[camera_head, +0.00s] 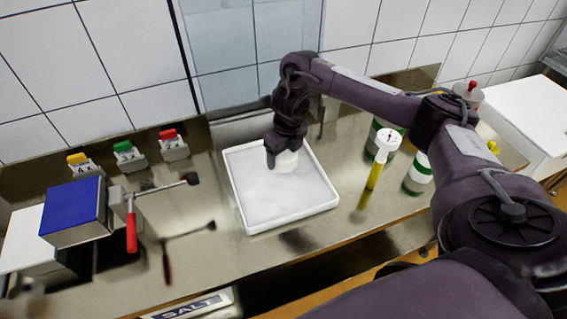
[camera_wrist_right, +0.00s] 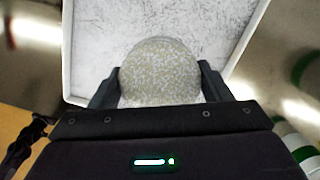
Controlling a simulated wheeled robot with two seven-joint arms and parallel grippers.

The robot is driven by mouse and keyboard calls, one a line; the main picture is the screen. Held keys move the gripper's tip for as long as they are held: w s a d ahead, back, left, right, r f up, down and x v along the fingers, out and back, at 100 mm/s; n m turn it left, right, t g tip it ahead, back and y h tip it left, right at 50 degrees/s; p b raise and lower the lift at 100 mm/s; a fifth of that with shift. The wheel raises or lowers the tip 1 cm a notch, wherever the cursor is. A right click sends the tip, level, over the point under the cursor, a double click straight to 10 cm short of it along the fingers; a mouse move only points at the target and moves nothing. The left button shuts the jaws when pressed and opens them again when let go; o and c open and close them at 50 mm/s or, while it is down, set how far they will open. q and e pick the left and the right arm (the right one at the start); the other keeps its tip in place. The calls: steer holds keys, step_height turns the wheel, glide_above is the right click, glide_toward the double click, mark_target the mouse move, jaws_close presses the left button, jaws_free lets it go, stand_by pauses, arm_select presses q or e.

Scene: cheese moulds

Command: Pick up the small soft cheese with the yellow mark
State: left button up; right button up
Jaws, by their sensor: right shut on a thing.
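A small white cheese (camera_head: 287,162) is between the fingers of my right gripper (camera_head: 279,152), over the white tray (camera_head: 285,208). In the right wrist view the cheese (camera_wrist_right: 160,68) has a round, speckled pale face, with one finger pressed against each side. The right gripper is shut on it. I see no yellow mark on its visible faces; the rest is hidden by the gripper. I cannot tell whether the cheese touches the tray floor. No other cheese shows on the tray. My left gripper is not in view.
Yellow (camera_head: 77,160), green (camera_head: 124,150) and red (camera_head: 169,138) tagged holders stand along the back left. A blue block (camera_head: 73,211) and red-handled tool (camera_head: 131,222) are at left. A dial thermometer (camera_head: 388,141) and a green-white container (camera_head: 419,172) stand right of the tray.

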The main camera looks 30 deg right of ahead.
arm_select(q)
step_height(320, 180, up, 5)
steer(key=p, duration=0.3)
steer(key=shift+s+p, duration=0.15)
steer(key=shift+p, duration=0.25)
arm_select(e)
step_height(320, 180, up, 13)
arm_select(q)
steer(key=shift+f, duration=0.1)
arm_select(e)
steer(key=shift+a, duration=0.1)
arm_select(q)
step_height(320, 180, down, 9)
steer(key=b, duration=0.9)
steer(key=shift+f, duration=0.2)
arm_select(e)
steer(key=s+a+f+n+g, duration=0.1)
steer(key=a+n, duration=0.6)
steer(key=n, duration=1)
steer(key=s+a+f+n+g, duration=0.1)
steer(key=s+a+f+n, duration=0.3)
steer(key=n, duration=1.3)
steer(key=s+a, duration=0.1)
steer(key=a, duration=0.1)
steer(key=shift+s+a+g, duration=0.25)
steer(key=shift+a+g, duration=0.1)
steer(key=shift+g, duration=0.05)
arm_select(q)
steer(key=shift+b, duration=0.3)
